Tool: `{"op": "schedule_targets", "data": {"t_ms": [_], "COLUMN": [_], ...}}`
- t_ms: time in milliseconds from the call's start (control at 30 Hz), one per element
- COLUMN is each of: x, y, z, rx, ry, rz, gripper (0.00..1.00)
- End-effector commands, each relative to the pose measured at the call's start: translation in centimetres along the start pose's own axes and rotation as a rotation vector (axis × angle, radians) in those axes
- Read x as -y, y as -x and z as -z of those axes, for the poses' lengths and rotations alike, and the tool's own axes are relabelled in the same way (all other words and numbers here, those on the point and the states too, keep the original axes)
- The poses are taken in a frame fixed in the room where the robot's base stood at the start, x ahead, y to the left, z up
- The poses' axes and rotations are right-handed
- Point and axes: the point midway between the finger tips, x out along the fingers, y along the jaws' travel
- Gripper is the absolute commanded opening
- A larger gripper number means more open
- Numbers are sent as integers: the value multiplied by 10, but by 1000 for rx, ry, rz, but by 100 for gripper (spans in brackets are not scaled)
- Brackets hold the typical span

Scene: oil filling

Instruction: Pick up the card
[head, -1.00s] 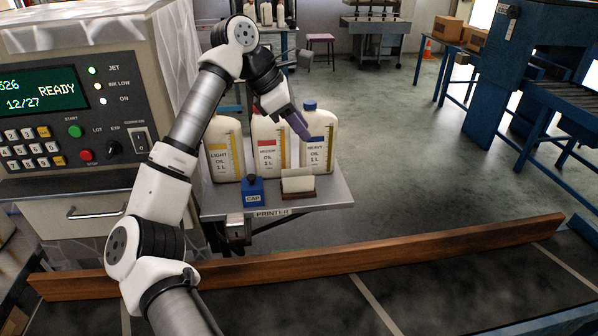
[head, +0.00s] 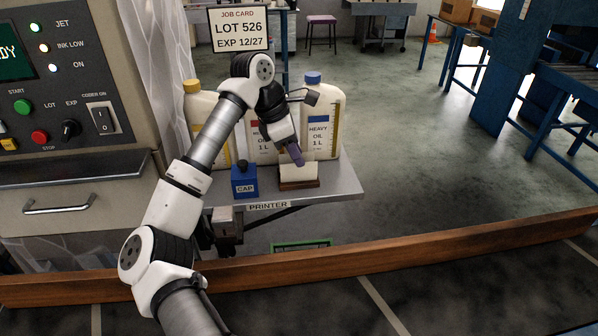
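A pale cream card (head: 312,171) stands in a brown wooden holder (head: 300,184) at the front of the grey shelf (head: 345,184). My gripper (head: 297,157) points down at the card's upper edge, with its purple fingertips in front of or just above it. I cannot tell whether they touch it. The fingers overlap from this side, so their opening is hidden. A framed job card sign (head: 239,29) reading LOT 526, EXP 12/27 shows at the top.
A blue CAP block (head: 244,181) stands left of the holder. White oil bottles stand close behind, including the heavy oil one (head: 325,120). The printer console (head: 60,100) is at left. A wooden rail (head: 420,255) crosses in front.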

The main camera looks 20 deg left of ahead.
Motion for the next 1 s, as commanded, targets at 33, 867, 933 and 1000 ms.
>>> {"op": "schedule_targets", "data": {"t_ms": [33, 867, 933, 1000], "x": [0, -4, -4, -4], "y": [-4, -62, -62, -61], "z": [0, 8, 8, 8], "rx": [1, 1, 1, 1], "ry": [0, -1, -1, -1], "rz": [1, -1, -1, -1], "gripper": [28, 27, 18, 9]}}
